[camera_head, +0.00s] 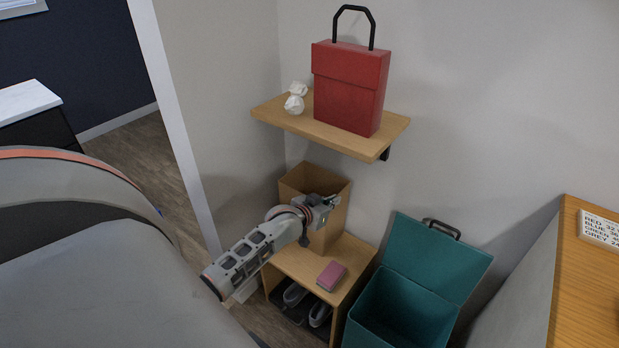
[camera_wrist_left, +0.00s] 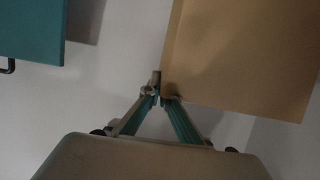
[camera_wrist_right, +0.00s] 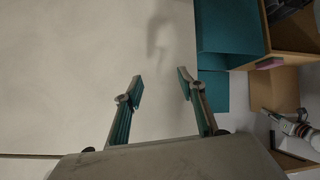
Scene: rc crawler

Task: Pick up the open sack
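The open brown sack (camera_head: 291,184) stands on the low wooden bench in the head view, its open top facing up. My left gripper (camera_head: 332,200) is at the sack's right side, near its rim. In the left wrist view the fingers (camera_wrist_left: 160,90) meet at the corner edge of the sack (camera_wrist_left: 245,50) and look shut on it. The sack also shows in the right wrist view (camera_wrist_right: 275,88), with my left arm beside it. My right gripper (camera_wrist_right: 158,85) is open and empty in its wrist view and is not seen in the head view.
A wooden shelf (camera_head: 330,136) above the sack holds a red box (camera_head: 348,90) and a white knotted item (camera_head: 295,99). A pink book (camera_head: 331,276) lies on the bench (camera_head: 351,262), over grey shoes (camera_head: 294,294). An open teal bin (camera_head: 437,258) stands to the right.

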